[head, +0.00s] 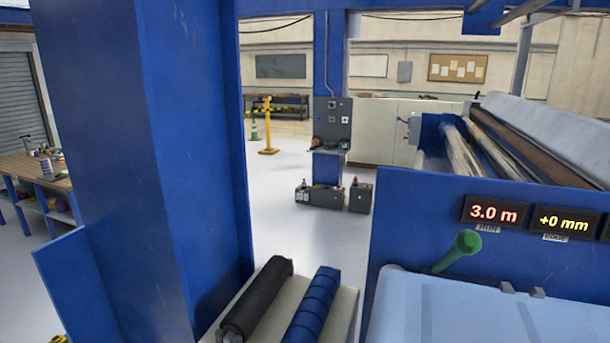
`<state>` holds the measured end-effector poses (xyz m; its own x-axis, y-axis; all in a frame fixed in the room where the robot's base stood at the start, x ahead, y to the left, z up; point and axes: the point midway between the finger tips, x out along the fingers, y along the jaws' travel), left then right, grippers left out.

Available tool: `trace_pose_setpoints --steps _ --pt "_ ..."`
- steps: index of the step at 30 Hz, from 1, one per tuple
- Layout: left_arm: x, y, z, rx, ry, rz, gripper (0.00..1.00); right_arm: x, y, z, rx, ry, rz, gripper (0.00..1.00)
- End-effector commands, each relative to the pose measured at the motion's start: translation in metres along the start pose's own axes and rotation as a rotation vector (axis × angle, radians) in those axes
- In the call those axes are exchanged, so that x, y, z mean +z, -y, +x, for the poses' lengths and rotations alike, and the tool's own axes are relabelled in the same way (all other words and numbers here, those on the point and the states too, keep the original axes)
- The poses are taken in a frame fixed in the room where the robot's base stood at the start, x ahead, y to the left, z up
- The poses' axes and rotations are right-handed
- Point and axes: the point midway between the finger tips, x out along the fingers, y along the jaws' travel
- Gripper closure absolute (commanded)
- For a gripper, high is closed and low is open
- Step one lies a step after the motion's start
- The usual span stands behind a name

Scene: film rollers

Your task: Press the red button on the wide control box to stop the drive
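I cannot make out a wide control box with a red button in the head view. A grey panel (340,108) with small fittings hangs on a blue column at the back, too small to read clearly. Nearer, on the right, a blue machine panel (410,222) carries a display (491,212) reading 3.0 m and a second display (567,221) reading +0 mm. A green-knobbed lever (466,243) stands below the displays. Neither of my grippers is in view.
A large blue post (120,130) blocks the left. A black roller (258,297) and a blue roller (314,305) lie at the front. Dark boxes (321,196) stand on the floor by the column. A workbench (40,172) is far left. Pale floor between is open.

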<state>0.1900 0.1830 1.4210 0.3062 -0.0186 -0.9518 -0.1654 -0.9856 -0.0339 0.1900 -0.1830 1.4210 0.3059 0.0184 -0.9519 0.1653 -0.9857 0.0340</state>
Motion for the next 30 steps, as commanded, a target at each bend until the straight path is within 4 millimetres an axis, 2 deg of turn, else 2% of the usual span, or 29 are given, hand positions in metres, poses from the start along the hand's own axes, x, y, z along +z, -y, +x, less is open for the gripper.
trace_pose_setpoints --steps 2,22,30 --pt "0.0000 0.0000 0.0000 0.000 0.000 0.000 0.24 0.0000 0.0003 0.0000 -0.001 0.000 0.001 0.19" --pt "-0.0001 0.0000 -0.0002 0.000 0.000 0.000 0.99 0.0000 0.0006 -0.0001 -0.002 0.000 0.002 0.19" --pt "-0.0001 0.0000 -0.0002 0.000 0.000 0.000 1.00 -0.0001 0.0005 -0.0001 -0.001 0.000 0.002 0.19"
